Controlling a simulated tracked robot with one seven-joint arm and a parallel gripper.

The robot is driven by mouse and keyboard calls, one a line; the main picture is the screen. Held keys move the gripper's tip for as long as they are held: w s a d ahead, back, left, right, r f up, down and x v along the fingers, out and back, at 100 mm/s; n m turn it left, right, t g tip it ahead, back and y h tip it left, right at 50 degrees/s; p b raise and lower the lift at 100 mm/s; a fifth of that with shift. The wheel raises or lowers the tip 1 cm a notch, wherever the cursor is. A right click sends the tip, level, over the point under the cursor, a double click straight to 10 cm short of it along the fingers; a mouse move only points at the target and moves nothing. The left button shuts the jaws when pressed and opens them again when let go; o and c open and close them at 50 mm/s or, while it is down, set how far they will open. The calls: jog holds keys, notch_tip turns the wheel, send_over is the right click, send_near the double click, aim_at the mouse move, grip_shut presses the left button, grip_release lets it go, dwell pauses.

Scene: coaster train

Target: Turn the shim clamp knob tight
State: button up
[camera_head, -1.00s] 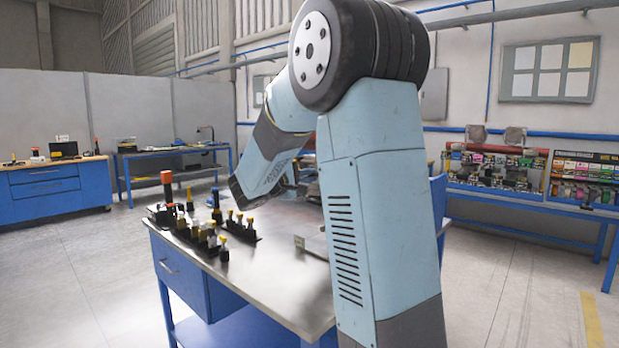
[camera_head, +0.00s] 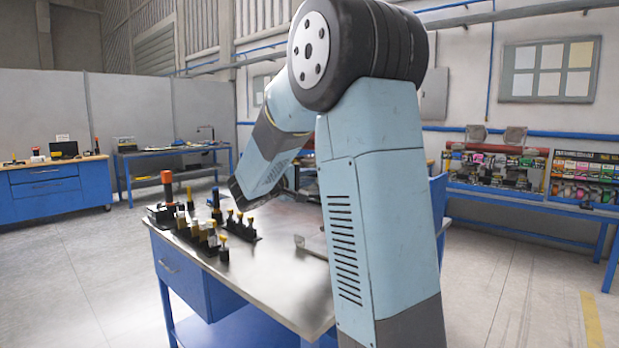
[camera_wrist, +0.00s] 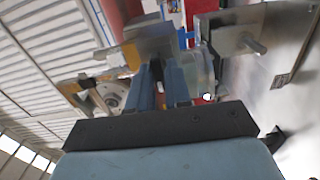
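In the wrist view, the two blue fingers of my gripper (camera_wrist: 161,80) point up the picture, a narrow gap between them. Their tips meet the lower edge of a grey metal block (camera_wrist: 150,42); whether they touch it or hold anything is unclear. To the right, a metal plate (camera_wrist: 222,28) carries a clamp with a short rod-like handle (camera_wrist: 250,44). A round metal part with a hub (camera_wrist: 108,96) lies left of the fingers. I cannot tell which of these is the shim clamp knob.
The steel-topped bench (camera_head: 268,278) has a clear front part. Several knob-topped tools stand in black racks (camera_head: 205,238) at its left, near an orange-topped post (camera_head: 167,184). A small metal bracket (camera_head: 300,242) lies near my arm. Blue shelving with coloured items (camera_head: 497,180) stands at the right.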

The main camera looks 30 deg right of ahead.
jog(key=o, duration=0.4)
jog(key=v, duration=1.4)
jog(key=shift+w, duration=0.1)
jog(key=shift+d, duration=0.1)
jog(key=s+d+f+m+g+y, duration=0.1)
jog(key=s+d+f+g+y, duration=0.15)
jog(key=s, duration=0.55)
jog(key=s+d+f+m+g+y, duration=0.15)
jog(key=s+y, duration=0.25)
jog(key=s, duration=0.4)
jog(key=s+a+f+t+y, duration=0.1)
jog(key=s+a+y, duration=0.2)
jog(key=s, duration=0.1)
jog(key=s+a+f+t+y, duration=0.1)
jog(key=s+a+y, duration=0.2)
jog(key=s+y, duration=0.1)
jog(key=s+a+f+m+t+y, duration=0.1)
jog(key=s+a+f+y, duration=0.1)
jog(key=s+a+y, duration=0.1)
jog(key=shift+s+a+y, duration=0.15)
jog(key=shift+s+y, duration=0.1)
jog(key=shift+s, duration=0.5)
